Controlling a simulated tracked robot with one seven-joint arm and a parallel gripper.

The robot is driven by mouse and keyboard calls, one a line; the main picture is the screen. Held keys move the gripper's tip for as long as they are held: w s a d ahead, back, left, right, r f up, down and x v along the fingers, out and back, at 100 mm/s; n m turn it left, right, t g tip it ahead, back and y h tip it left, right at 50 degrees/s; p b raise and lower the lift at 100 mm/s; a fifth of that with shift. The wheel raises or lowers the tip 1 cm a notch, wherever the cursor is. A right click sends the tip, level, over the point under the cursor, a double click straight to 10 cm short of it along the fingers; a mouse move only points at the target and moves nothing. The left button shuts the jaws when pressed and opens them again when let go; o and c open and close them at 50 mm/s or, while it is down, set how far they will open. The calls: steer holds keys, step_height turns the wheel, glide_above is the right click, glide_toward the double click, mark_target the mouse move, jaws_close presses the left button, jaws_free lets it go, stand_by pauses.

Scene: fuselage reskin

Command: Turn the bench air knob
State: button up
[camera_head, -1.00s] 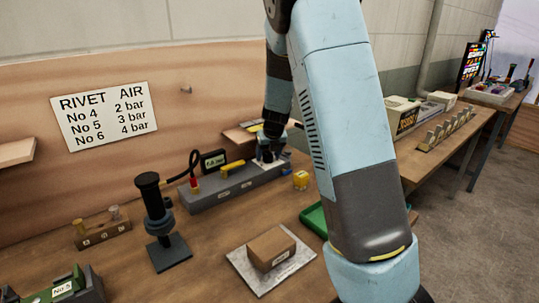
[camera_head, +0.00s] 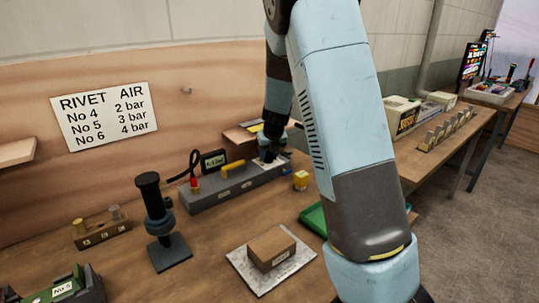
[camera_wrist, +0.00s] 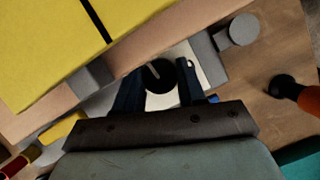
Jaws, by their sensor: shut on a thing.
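The black round air knob (camera_wrist: 162,76) with a pale pointer line sits on a light plate in the wrist view. My gripper (camera_wrist: 158,84) is shut on it, one finger on each side. In the head view my gripper (camera_head: 269,157) reaches down to the right end of the grey bench air unit (camera_head: 232,187). The knob is hidden there by my gripper. A small display (camera_head: 213,160) stands behind the unit; its figures are too small to read surely. A yellow handle (camera_head: 232,166) is on the unit's top.
A sign (camera_head: 105,115) lists No 4 2 bar, No 5 3 bar, No 6 4 bar. A green tray (camera_head: 314,220) is partly behind my arm.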

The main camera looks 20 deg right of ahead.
steer(key=shift+m+h, duration=0.3)
steer(key=shift+m, duration=0.4)
steer(key=o, duration=1.1)
steer(key=shift+c, duration=0.2)
steer(key=v, duration=1.3)
steer(key=shift+s+r, duration=0.15)
steer(key=shift+r, duration=0.05)
